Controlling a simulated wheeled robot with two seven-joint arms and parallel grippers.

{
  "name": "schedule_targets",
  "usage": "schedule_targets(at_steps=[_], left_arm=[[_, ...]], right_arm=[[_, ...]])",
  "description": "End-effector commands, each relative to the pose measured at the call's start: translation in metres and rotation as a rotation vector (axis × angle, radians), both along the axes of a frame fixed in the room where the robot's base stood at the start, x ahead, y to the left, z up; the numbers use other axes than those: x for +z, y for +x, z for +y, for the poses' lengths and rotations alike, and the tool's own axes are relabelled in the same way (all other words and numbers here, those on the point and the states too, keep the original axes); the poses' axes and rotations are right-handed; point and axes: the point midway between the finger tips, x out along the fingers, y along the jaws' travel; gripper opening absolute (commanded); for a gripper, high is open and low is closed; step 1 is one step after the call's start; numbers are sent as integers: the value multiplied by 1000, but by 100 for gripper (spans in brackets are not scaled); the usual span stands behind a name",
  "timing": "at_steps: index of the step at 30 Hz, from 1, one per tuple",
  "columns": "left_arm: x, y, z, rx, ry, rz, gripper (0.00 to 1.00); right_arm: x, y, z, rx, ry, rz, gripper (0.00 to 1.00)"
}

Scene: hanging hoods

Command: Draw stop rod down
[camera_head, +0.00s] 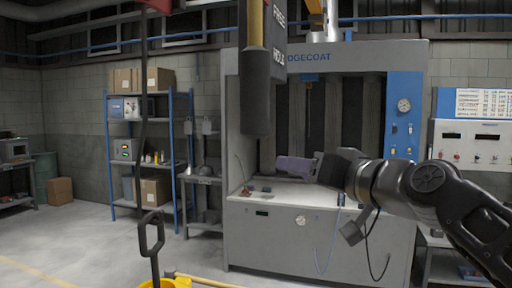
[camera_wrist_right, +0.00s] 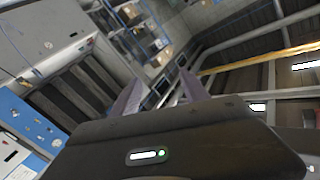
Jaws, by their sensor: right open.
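A thin dark rod (camera_head: 143,110) hangs down at the left of the head view, with a dark loop handle (camera_head: 151,236) near its lower end. No label tells which of these is the stop rod. My right gripper (camera_head: 292,167) points left, below and right of the cylinder, apart from both. Its fingers are open and empty in the right wrist view (camera_wrist_right: 158,92). My left gripper is out of view.
A grey cabinet (camera_head: 270,225) with a worktop stands behind my right gripper. A blue shelf rack (camera_head: 150,129) with boxes stands at the back left. A yellow object (camera_head: 167,283) shows at the bottom edge below the handle.

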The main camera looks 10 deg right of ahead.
Motion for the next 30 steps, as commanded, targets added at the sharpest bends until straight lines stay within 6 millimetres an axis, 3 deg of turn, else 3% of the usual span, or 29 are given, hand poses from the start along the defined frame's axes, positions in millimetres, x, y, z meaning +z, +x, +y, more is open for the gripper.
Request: schedule_targets(at_steps=[1,3,6,9,15,25,30], left_arm=[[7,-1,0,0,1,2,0],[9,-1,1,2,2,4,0],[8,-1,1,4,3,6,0],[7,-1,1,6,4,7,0],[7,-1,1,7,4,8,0],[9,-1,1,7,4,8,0],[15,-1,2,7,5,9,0]], right_arm=[[57,-41,4,39,-23,-78,53],[107,-96,17,116,-72,-161,53],[145,-163,41,244,-165,-241,53],[146,-194,59,350,-246,-258,53],[134,-206,72,430,-324,-254,53],[134,-203,72,427,-323,-251,53],[135,-192,83,428,-324,-249,53]])
